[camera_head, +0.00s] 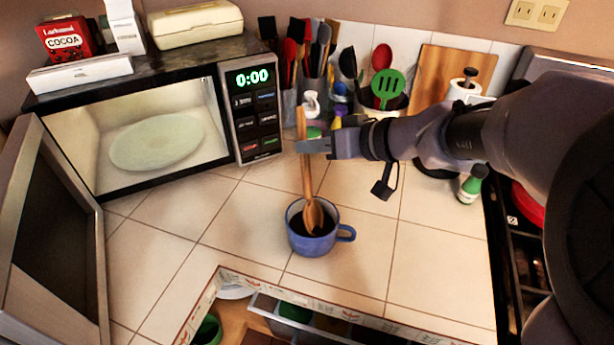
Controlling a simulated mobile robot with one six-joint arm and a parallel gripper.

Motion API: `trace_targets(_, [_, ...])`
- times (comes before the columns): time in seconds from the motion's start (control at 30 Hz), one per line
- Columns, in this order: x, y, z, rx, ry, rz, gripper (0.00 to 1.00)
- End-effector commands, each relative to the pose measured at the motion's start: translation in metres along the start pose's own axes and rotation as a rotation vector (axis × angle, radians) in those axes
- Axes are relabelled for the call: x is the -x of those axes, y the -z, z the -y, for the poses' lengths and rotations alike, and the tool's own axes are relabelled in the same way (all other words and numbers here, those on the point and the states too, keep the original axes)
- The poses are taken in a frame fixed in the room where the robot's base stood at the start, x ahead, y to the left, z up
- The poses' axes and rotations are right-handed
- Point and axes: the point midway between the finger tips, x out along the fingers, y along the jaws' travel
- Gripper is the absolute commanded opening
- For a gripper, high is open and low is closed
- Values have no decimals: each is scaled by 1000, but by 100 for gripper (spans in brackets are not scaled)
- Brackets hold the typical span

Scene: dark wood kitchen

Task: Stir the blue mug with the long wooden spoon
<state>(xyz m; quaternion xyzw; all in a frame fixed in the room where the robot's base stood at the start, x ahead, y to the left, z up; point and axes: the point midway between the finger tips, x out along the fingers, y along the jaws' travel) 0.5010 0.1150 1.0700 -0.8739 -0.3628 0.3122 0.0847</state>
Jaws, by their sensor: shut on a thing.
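The blue mug (311,243) stands upright on the tiled counter, its handle to the right and dark contents inside. The long wooden spoon (307,172) is held nearly vertical, handle up. Its bowl is at the mug's opening, seen against the dark inside; I cannot tell how deep the tip reaches. My gripper (308,146) comes in from the right and is shut on the spoon's handle, well above the mug.
An open microwave (245,110) with a plate (157,141) inside stands at left. Utensil holders and a cutting board (441,72) line the back wall. A small green-capped bottle (471,186) stands right. An open drawer (330,322) lies below the counter edge.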

Motion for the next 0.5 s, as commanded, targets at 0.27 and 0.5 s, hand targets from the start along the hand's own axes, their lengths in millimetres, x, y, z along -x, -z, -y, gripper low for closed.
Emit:
trace_targets(0.27, [-2,1,1,0,0,0,0])
trace_targets(0.5, [0,5,3,1,0,-1,0])
